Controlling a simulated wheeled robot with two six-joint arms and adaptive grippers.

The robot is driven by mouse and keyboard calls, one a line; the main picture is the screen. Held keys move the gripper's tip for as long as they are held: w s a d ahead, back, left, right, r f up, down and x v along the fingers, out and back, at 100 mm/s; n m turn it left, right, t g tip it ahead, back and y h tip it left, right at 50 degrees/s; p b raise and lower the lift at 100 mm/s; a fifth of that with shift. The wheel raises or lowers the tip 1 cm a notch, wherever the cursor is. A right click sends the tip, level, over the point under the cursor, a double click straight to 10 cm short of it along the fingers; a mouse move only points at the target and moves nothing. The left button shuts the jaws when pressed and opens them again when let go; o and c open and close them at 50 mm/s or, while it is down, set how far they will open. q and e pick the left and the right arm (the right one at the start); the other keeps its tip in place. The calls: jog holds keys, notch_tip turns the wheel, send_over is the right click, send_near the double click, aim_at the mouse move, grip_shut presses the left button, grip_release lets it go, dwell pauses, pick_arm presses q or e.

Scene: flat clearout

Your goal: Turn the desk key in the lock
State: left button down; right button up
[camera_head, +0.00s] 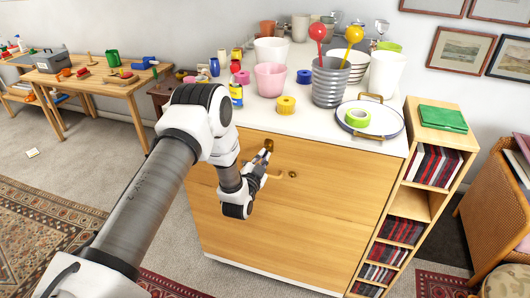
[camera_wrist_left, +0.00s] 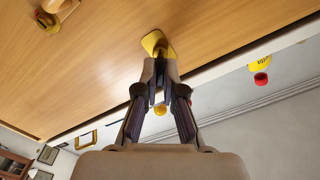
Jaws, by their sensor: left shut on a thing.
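The desk is a wooden-fronted cabinet (camera_head: 300,225) with a white top. A brass piece at the lock (camera_head: 268,145) sits high on its front panel. My left gripper (camera_head: 260,163) reaches up to it from below. In the left wrist view, my gripper (camera_wrist_left: 160,68) is shut at the small yellow-brass key and lock piece (camera_wrist_left: 157,42), against the wood. The fingers hide most of the key, so its turn angle cannot be told. My right gripper is out of view.
The white top holds a yellow spool (camera_head: 286,105), a pink cup (camera_head: 270,80), a grey ribbed pot (camera_head: 330,84) and a tray (camera_head: 388,124). A narrow bookshelf (camera_head: 424,192) adjoins the right side.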

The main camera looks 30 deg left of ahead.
pick_arm(q)
jog(key=m+p, duration=0.1)
jog(key=m, duration=0.2)
jog(key=shift+m, duration=0.3)
jog(key=m+p, duration=0.1)
jog(key=m, duration=0.2)
jog(key=shift+p, duration=0.3)
jog(key=shift+m, duration=0.3)
